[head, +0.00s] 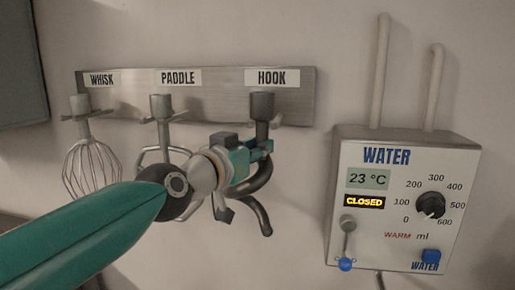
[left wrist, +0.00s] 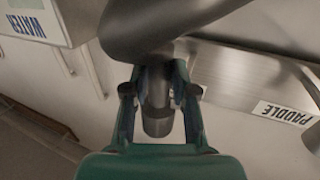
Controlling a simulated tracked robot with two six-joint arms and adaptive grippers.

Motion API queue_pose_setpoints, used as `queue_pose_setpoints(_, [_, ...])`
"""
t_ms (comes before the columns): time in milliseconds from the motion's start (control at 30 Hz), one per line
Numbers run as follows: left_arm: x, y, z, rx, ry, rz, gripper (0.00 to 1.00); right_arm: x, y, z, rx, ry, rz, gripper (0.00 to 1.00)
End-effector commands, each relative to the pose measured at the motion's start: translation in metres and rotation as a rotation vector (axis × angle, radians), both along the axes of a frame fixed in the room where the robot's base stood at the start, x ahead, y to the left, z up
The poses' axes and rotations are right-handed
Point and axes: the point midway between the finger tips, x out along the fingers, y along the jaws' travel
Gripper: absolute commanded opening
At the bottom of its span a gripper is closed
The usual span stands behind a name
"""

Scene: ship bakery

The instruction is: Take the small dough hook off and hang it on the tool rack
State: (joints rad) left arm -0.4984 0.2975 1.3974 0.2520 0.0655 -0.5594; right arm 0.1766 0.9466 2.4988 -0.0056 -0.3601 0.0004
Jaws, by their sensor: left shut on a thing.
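The dark grey small dough hook (head: 262,106) is upright in front of the tool rack (head: 220,99), just below the HOOK label. Its curved lower part hangs behind and below my gripper. My left gripper (head: 262,150) is shut on its shank under the collar. In the left wrist view the fingers (left wrist: 158,88) close on both sides of the hook's shank (left wrist: 157,110), with the thick curve at the top of the picture. The collar overlaps the HOOK peg, and I cannot tell whether the hook rests on it. My right gripper is not in view.
The whisk (head: 92,165) and the paddle (head: 161,107) hang to the left on the rack, the paddle partly behind my left arm. The water dispenser (head: 400,200) with two pipes is on the wall to the right. Bare wall lies between rack and dispenser.

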Motion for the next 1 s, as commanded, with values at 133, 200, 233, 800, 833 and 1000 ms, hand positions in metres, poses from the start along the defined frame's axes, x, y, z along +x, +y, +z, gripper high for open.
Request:
queue_pose_setpoints(133, [0.002,0.000,0.003,-0.004,-0.007,0.002,0.00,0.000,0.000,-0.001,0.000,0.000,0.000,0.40])
queue_pose_setpoints(200, [0.004,0.000,0.003,-0.004,-0.006,0.002,0.00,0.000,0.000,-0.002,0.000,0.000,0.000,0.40])
queue_pose_setpoints(233, [0.005,0.000,0.003,-0.004,-0.006,0.002,0.00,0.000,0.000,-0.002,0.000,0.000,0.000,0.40])
queue_pose_setpoints(800, [0.020,-0.003,0.003,-0.003,-0.007,0.002,0.00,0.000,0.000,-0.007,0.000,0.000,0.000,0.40])
queue_pose_setpoints(833, [0.021,-0.004,0.004,-0.003,-0.007,0.003,0.00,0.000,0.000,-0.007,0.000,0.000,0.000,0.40])
queue_pose_setpoints(1000, [0.026,-0.005,0.003,-0.003,-0.007,0.002,0.00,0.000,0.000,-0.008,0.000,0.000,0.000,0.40])
